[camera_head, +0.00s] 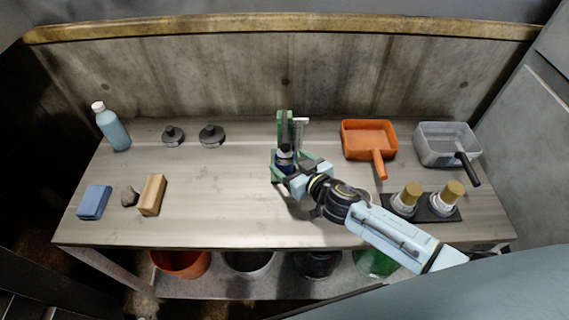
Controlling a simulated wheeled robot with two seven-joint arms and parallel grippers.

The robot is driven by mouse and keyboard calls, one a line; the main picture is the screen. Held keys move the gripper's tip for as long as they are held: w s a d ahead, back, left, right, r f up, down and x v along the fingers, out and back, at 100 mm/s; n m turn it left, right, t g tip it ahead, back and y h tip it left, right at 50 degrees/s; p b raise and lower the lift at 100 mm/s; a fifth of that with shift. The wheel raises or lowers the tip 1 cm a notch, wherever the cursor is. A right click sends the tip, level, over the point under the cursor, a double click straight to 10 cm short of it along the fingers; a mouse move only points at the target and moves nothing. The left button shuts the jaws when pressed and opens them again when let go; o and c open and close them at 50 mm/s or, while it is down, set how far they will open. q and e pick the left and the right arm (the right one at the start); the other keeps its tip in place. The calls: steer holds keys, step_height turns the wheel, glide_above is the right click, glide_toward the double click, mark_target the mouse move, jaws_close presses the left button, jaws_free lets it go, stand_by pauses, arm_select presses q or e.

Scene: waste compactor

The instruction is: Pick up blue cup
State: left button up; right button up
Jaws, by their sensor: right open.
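My right arm reaches in from the lower right over the table. Its gripper (294,163) is open at the middle of the table, with one finger on each side of a small dark blue object (286,157), which appears to be the blue cup. The gripper hides much of the cup, and I cannot tell whether the fingers touch it. A green upright item (285,126) stands just behind the cup. My left gripper is not in view.
The table (220,215) also holds a blue bottle (115,133), two dark knobbed weights (211,135), a blue sponge (94,203), a stone, a wooden block (152,194), an orange scoop (369,139), a clear scoop (447,145) and two brushes on a black tray (431,208). Buckets stand below.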

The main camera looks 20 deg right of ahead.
steer(key=shift+x, duration=1)
steer(key=c, duration=1.2)
